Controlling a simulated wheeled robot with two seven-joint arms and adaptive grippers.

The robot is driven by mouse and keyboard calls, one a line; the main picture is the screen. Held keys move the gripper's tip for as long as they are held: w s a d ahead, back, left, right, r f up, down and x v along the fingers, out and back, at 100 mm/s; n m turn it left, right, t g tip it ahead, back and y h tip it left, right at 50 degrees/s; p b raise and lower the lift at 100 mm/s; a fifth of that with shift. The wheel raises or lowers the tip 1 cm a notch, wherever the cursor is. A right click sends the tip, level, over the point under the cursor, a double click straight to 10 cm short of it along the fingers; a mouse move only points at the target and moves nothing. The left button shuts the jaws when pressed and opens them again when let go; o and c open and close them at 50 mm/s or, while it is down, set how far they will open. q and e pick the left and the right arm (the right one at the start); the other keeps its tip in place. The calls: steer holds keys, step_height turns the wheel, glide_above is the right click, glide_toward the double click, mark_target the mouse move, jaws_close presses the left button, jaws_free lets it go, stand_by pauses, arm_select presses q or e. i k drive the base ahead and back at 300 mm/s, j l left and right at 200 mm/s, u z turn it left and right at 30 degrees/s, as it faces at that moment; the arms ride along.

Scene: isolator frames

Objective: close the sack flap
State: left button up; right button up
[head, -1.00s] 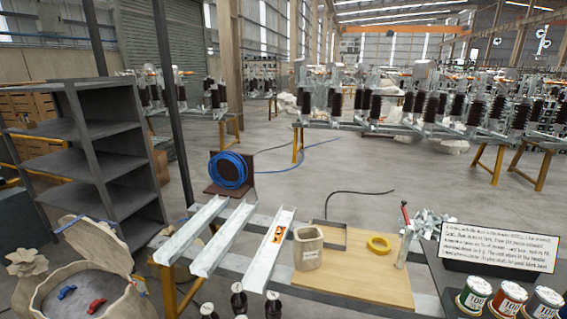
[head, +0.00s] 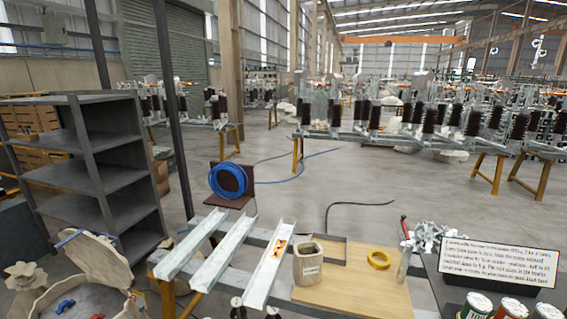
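The sack (head: 52,302) is an open, round, beige bag at the lower left of the head view, cut off by the bottom edge. Its flap (head: 92,256) stands up at the back of the opening, tilted, with a blue mark near its top edge. Inside the sack lie a blue item (head: 66,306) and part of a red item.
A grey shelf unit (head: 108,180) stands behind the sack. Open floor lies beyond.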

mark_target(97, 255)
steer(key=u, duration=1.75)
